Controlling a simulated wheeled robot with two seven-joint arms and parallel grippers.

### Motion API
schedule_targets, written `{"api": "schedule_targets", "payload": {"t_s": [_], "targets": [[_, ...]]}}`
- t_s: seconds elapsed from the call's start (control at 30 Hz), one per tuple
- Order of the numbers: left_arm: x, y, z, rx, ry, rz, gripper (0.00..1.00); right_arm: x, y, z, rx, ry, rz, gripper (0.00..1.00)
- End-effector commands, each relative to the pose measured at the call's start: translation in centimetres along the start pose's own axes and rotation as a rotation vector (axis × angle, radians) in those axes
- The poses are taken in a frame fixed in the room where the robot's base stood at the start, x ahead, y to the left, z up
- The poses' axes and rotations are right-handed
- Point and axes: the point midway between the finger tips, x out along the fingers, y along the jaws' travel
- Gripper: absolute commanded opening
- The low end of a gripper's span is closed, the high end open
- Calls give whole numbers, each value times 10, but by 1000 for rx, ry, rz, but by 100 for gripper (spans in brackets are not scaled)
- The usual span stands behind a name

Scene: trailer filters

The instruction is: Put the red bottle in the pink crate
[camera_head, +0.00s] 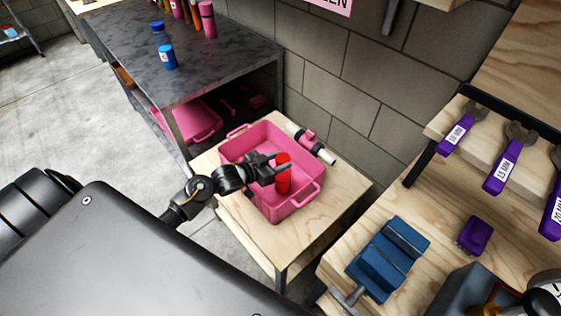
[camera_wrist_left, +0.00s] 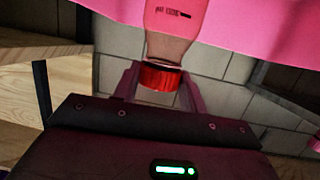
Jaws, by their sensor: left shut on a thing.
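The red bottle (camera_head: 283,182) is upright in the head view, over or inside the pink crate (camera_head: 310,191). I cannot tell whether its base touches the crate floor. My left gripper (camera_head: 281,165) is shut on it near its top. In the left wrist view, the bottle (camera_wrist_left: 174,45) shows its red cap (camera_wrist_left: 160,77) between the gripper fingers (camera_wrist_left: 158,92), with the pink crate (camera_wrist_left: 270,30) beyond it. The crate stands on a small wooden table (camera_head: 340,190). My right gripper is not in view.
A pink and white tool (camera_head: 311,143) lies beside the crate near the wall. A dark workbench (camera_head: 215,65) with blue and pink bottles stands at the back left. A wooden bench at the right holds a blue vise (camera_head: 388,258) and purple wrenches (camera_head: 503,165).

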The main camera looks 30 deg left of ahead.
Motion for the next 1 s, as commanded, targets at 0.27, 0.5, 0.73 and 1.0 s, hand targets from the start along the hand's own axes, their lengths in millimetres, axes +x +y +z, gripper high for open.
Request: {"api": "schedule_targets", "payload": {"t_s": [0.27,0.5,0.73,1.0], "targets": [[0,0,0,0,0,0,64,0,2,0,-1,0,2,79],[-1,0,-4,1,0,0,64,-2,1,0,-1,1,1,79],[-36,0,-1,3,-3,1,64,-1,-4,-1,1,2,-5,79],[-92,0,-1,2,-3,1,64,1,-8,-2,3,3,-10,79]]}}
